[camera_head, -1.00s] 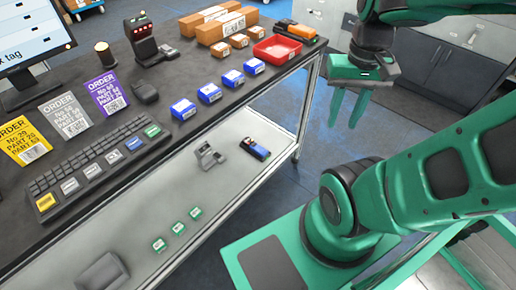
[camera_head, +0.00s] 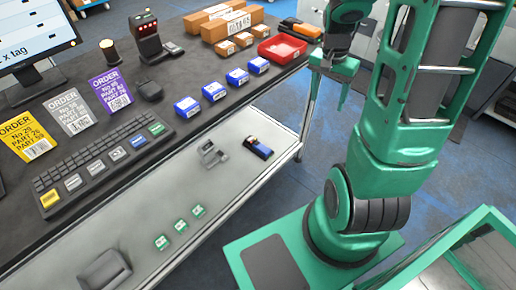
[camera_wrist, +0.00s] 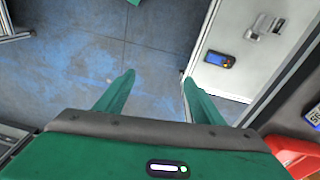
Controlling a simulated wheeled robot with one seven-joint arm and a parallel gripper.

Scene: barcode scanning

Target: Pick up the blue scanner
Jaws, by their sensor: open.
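The blue scanner (camera_head: 257,147) lies on the lower grey shelf (camera_head: 190,212), near its right end. It is a small dark-blue handheld device with an orange part. In the wrist view the scanner (camera_wrist: 219,59) shows at the upper right, on the light shelf. My gripper (camera_head: 328,92) hangs beyond the right edge of the table, up and to the right of the scanner and apart from it. In the wrist view my gripper (camera_wrist: 156,100) has its two green fingers spread, with only blue floor between them. It is open and empty.
The dark tabletop (camera_head: 190,145) overhangs the shelf's back part. A red tray (camera_head: 282,49) stands at its right end, near my gripper. A table leg (camera_head: 308,112) rises beside the shelf. A grey device (camera_head: 212,154) lies left of the scanner; several green tags lie farther forward.

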